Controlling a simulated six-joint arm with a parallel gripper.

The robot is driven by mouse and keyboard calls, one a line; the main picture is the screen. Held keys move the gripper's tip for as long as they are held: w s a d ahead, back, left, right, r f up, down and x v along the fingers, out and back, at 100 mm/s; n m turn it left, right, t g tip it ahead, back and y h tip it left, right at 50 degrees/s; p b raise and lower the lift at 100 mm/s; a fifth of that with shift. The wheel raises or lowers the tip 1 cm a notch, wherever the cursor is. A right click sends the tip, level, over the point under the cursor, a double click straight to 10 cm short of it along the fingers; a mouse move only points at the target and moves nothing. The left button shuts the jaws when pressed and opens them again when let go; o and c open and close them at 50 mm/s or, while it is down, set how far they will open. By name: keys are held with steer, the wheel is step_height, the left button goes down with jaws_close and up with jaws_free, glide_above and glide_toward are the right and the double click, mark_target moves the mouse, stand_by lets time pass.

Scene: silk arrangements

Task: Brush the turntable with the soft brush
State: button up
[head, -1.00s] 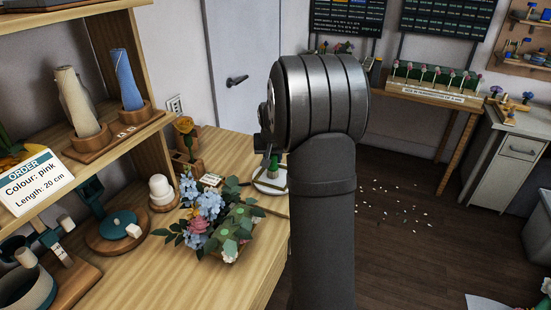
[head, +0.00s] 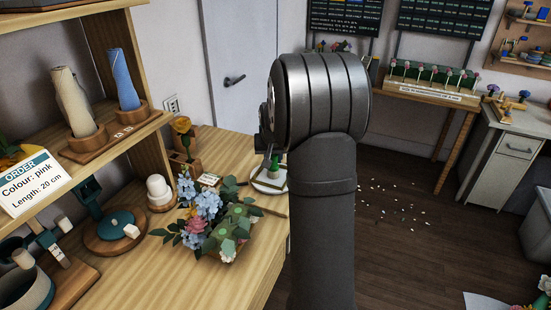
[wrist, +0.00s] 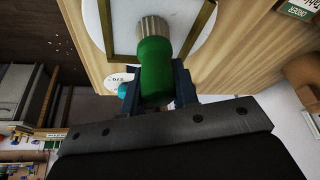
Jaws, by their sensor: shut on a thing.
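My gripper (wrist: 156,84) is shut on the green handle (wrist: 154,68) of the soft brush. The brush's pale, ridged bristle end (wrist: 153,29) points at the white round turntable (wrist: 191,14) in the wrist view. A thin brownish square frame (wrist: 196,40) lies on the turntable around the bristle end. I cannot tell whether the bristles touch the surface. In the head view, the turntable (head: 258,186) is at the bench's right side, with the green brush (head: 274,162) above it. My arm hides most of my gripper there.
A flower arrangement (head: 208,218) stands on the bench just left of and in front of the turntable. A white domed object (head: 159,190) and a yellow flower in a wooden holder (head: 183,139) stand behind. Bare bench (head: 175,275) lies in front; its right edge is close.

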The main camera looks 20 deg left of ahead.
steer(key=shift+a, duration=0.5)
steer(key=shift+a, duration=0.3)
steer(key=shift+d, duration=0.15)
steer(key=shift+d, duration=1.1)
steer(key=shift+d, duration=0.25)
